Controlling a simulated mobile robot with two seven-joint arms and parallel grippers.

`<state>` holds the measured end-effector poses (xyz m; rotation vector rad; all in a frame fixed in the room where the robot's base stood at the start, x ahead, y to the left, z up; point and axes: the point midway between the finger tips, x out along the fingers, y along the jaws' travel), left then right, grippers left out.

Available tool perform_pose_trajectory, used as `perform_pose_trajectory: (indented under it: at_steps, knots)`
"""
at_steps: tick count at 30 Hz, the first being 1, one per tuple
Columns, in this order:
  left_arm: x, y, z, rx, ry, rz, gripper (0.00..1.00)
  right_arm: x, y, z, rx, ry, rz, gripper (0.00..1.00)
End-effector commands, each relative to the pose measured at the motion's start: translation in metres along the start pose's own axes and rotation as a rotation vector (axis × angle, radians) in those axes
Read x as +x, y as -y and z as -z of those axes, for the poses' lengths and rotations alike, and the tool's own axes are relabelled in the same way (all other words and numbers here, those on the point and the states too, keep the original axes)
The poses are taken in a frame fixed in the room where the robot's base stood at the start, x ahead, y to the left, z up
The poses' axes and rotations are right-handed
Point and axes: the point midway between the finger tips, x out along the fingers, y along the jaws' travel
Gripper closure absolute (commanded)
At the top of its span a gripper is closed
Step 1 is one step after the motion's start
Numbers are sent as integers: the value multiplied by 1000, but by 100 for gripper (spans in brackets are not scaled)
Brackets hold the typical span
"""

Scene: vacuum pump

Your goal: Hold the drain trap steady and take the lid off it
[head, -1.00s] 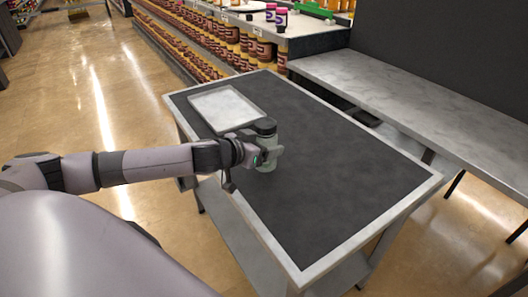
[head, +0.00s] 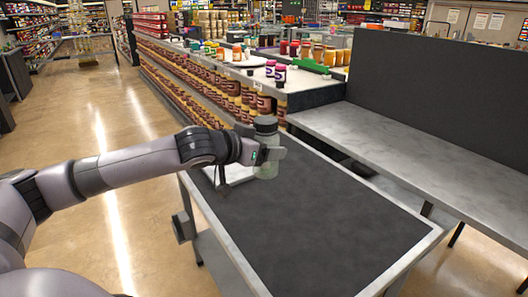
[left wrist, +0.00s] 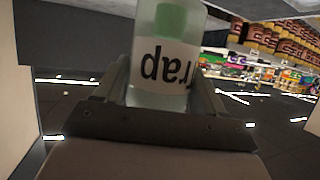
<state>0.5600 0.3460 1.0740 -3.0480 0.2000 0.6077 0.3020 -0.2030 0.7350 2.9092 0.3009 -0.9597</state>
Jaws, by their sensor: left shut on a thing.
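The drain trap (head: 266,171) is a clear, pale greenish jar with a dark lid (head: 265,124) on its top. My left gripper (head: 270,153) is shut around the jar's body below the lid and holds it upright above the dark table. In the left wrist view the jar (left wrist: 165,50) sits between the two fingers; its label reads "rap" upside down, and a green patch shows inside. The lid is outside that view. My right gripper is in neither view.
The dark-topped table (head: 310,230) with a pale rim is mostly bare. A light tray (head: 240,174) lies at its far left, partly hidden by my left arm. A grey counter (head: 400,150) runs along the right; stocked shelves stand behind.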

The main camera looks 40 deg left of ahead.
Motion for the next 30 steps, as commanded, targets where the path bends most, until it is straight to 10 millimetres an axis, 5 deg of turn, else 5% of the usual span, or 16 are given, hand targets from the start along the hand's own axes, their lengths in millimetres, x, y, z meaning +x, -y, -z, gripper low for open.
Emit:
perform_pose_trajectory:
  at_steps: [2, 3, 7, 8, 20, 30]
  knots:
    - [0, 0, 1, 0, -3, 0, 68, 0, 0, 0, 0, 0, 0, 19]
    - [0, 0, 1, 0, -4, 0, 40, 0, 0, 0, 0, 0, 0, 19]
    - [0, 0, 1, 0, -4, 0, 82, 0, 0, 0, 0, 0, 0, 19]
    - [0, 0, 1, 0, -4, 0, 85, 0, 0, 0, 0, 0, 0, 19]
    - [2, -8, -6, 3, -2, -12, 85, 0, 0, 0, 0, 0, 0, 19]
    - [4, -85, -66, 25, 2, -90, 85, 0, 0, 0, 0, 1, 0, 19]
